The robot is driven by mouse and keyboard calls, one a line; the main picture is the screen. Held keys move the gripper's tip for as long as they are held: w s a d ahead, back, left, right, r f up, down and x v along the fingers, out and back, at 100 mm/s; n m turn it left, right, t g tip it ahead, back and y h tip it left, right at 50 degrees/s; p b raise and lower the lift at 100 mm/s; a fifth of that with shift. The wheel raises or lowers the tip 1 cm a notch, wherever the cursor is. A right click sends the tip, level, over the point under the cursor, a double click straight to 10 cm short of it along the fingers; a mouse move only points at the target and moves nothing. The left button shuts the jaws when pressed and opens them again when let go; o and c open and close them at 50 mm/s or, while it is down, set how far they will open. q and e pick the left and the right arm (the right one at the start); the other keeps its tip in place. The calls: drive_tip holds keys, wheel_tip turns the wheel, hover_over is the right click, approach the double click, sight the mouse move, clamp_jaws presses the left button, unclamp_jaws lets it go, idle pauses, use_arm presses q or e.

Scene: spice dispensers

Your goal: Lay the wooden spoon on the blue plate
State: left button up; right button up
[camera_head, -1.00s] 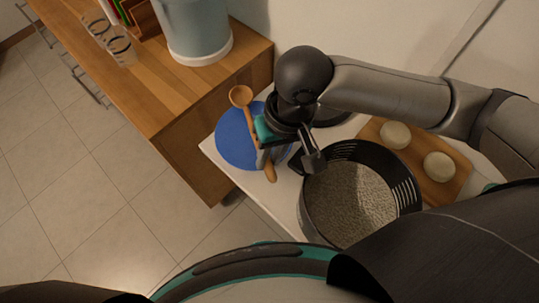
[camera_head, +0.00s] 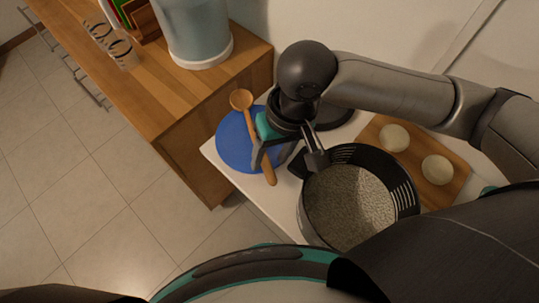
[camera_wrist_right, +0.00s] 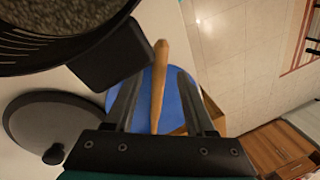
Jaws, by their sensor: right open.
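The wooden spoon (camera_head: 241,100) lies across the right part of the blue plate (camera_head: 232,142) in the head view. Its bowl end is at the plate's far edge and its handle end sticks out past the near rim. My right gripper (camera_head: 270,158) is open over the plate, around the handle. In the right wrist view the handle (camera_wrist_right: 160,80) runs between the two spread fingers (camera_wrist_right: 157,76), apart from both, with the plate (camera_wrist_right: 172,100) beneath. The exact contact of spoon and plate is hard to see. My left gripper is not in view.
A black pot (camera_head: 408,205) of grain stands close right of the gripper, its dark handle (camera_wrist_right: 112,55) near one finger. A dark lid (camera_wrist_right: 60,130) lies beside the plate. A board (camera_head: 450,190) holds two pale round pieces. A wooden cabinet (camera_head: 185,95) stands left.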

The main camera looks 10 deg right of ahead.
wheel_tip(320, 180, up, 10)
drive_tip(key=d+p, duration=0.2)
drive_tip(key=p, duration=0.1)
drive_tip(key=shift+r, duration=0.2)
drive_tip(key=shift+w, duration=0.1)
